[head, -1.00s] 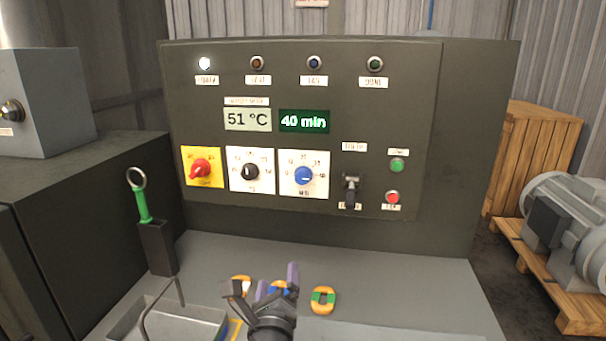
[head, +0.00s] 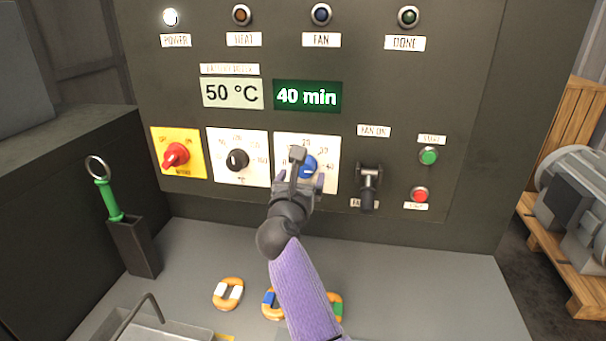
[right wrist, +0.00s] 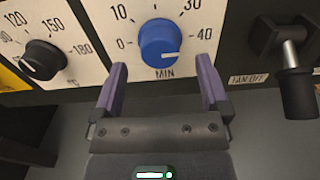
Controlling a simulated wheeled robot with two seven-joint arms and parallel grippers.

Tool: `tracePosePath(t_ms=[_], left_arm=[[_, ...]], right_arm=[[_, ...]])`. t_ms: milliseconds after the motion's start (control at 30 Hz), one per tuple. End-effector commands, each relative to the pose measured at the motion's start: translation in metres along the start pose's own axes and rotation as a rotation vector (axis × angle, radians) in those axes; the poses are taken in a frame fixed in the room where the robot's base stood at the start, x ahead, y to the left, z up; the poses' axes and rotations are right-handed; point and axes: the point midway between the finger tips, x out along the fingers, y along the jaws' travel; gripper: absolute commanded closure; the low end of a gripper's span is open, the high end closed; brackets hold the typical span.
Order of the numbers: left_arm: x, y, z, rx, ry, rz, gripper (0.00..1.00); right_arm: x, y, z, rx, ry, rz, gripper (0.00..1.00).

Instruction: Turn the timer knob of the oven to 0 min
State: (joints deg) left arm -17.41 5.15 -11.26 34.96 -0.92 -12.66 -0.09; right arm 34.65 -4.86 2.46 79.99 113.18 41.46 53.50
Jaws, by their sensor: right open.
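The blue timer knob (head: 307,167) sits on a white dial plate marked 0 to 40 and MIN. In the right wrist view the knob (right wrist: 160,43) has its white pointer toward the right, near 40. The timer display (head: 307,96) reads 40 min. My right gripper (head: 307,172) is in front of the knob and partly hides it. In the right wrist view its two purple fingers (right wrist: 162,85) are open, one on each side, just below the knob, with a gap between them and it. My left gripper is not in view.
A black temperature knob (head: 237,160) is left of the timer, with a red switch (head: 176,155) further left. A black fan lever (head: 369,186) is close on the right. Several orange rings lie on the bench (head: 420,290) below.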

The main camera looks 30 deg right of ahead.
Motion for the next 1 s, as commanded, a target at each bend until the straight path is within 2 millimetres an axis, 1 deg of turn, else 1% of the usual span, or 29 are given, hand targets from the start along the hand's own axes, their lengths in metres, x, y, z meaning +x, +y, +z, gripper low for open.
tracePosePath(t_ms=[33,100,200,467,500,567,600,667,700,867,900,1000], left_arm=[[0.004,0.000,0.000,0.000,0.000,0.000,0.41],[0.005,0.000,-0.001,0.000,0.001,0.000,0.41],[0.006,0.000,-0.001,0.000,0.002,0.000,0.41],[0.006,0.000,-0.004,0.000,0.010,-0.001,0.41],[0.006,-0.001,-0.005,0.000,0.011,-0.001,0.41],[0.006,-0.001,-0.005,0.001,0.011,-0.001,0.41],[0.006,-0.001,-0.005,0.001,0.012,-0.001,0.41],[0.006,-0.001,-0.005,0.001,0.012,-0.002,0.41],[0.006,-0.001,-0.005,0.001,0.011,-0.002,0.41],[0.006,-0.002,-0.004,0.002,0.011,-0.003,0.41],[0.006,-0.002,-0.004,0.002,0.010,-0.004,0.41],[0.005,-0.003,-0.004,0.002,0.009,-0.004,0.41]], right_arm=[[0.008,0.000,-0.001,-0.002,-0.002,0.000,0.04],[0.016,0.001,-0.001,-0.002,-0.001,0.001,0.04],[0.023,0.000,-0.001,0.000,-0.001,0.000,0.04],[0.024,0.000,0.000,0.000,0.000,0.000,0.04],[0.024,0.000,0.000,0.000,0.000,0.000,0.13],[0.024,0.000,0.000,0.000,0.000,0.000,0.26],[0.024,0.000,0.000,-0.001,0.000,0.000,0.34],[0.024,0.000,0.000,-0.001,0.000,0.001,0.47],[0.024,0.000,0.000,-0.001,0.000,0.001,0.55],[0.024,0.000,0.000,-0.001,0.000,0.001,0.89],[0.024,0.000,0.000,-0.001,0.000,0.001,0.98],[0.024,0.000,0.000,-0.003,0.000,0.001,0.99]])
